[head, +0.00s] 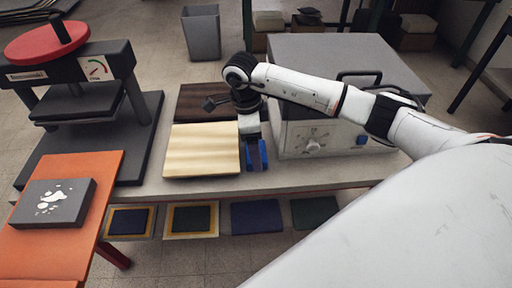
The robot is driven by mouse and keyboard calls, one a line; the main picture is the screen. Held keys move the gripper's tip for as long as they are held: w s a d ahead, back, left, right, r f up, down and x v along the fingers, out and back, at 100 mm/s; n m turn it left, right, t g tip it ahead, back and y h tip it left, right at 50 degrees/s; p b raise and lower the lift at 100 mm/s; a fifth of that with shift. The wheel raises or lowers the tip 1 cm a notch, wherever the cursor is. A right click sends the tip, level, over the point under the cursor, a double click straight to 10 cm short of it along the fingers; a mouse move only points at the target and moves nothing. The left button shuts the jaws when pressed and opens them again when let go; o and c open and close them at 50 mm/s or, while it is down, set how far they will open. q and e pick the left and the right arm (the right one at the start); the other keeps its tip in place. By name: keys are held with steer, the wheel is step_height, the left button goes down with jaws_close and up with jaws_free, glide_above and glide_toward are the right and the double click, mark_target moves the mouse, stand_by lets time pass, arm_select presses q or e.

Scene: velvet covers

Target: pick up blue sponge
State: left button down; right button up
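My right arm reaches in from the right, and its gripper (256,157) points down at the front part of the table, between a pale wooden board and a grey box machine. Bright blue (263,154) shows in two upright strips at the fingertips, with a dark gap between them. I cannot tell whether this blue is the sponge or part of the fingers. No other clear blue sponge shows. My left gripper is out of view.
The pale board (202,150) lies close left of the gripper and the grey machine (340,138) stands close right. A heat press (80,75) and an orange board (97,180) with a dark block (54,203) are left. Dark pads (256,217) lie on a lower shelf.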

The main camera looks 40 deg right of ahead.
steer(key=c, duration=0.7)
steer(key=shift+r, duration=0.1)
step_height(320, 180, up, 10)
steer(key=shift+f, duration=0.1)
